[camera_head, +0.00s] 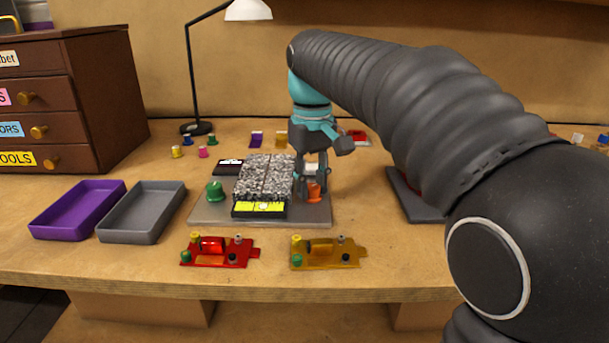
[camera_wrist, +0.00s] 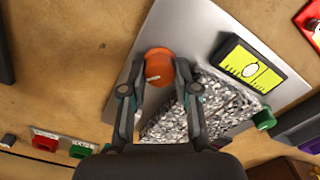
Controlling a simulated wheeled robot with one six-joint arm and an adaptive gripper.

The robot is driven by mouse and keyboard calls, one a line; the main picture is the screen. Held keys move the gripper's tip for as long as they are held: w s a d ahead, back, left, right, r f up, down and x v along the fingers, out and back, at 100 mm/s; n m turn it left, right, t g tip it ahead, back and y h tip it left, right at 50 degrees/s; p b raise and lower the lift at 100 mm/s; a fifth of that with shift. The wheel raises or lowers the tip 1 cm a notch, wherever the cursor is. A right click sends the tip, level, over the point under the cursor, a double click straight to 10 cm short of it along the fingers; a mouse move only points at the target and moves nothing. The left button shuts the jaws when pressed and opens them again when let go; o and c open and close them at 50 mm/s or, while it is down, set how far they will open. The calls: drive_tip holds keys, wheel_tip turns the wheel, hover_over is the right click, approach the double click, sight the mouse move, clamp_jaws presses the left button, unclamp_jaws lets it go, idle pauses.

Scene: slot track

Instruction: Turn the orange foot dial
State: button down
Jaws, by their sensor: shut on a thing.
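The orange foot dial (camera_head: 314,191) stands at the right side of a grey metal base plate (camera_head: 318,214). In the wrist view the orange dial (camera_wrist: 159,64) shows a pale mark on its top. My gripper (camera_head: 315,176) points down over the dial. In the wrist view the gripper (camera_wrist: 155,84) has its fingertips on either side of the dial, shut on it. The fingers hide part of the dial in the head view. A speckled grey block (camera_head: 264,178) sits on the plate beside the dial.
A green dial (camera_head: 215,192) and a yellow-labelled black part (camera_head: 259,209) are also on the plate. Red (camera_head: 217,251) and yellow (camera_head: 327,252) slot cars lie in front. Purple (camera_head: 78,209) and grey (camera_head: 142,211) trays stand left. A lamp (camera_head: 194,80) stands behind.

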sight(312, 185)
drive_tip(key=m, duration=0.5)
drive_tip(key=shift+d+m, duration=0.1)
drive_tip(key=shift+m, duration=0.3)
drive_tip(key=m, duration=0.5)
drive_tip(key=shift+r, duration=0.1)
drive_tip(key=shift+m, duration=0.3)
drive_tip(key=c, duration=0.9)
unclamp_jaws()
drive_tip(key=shift+o, duration=0.2)
drive_tip(key=shift+r, duration=4)
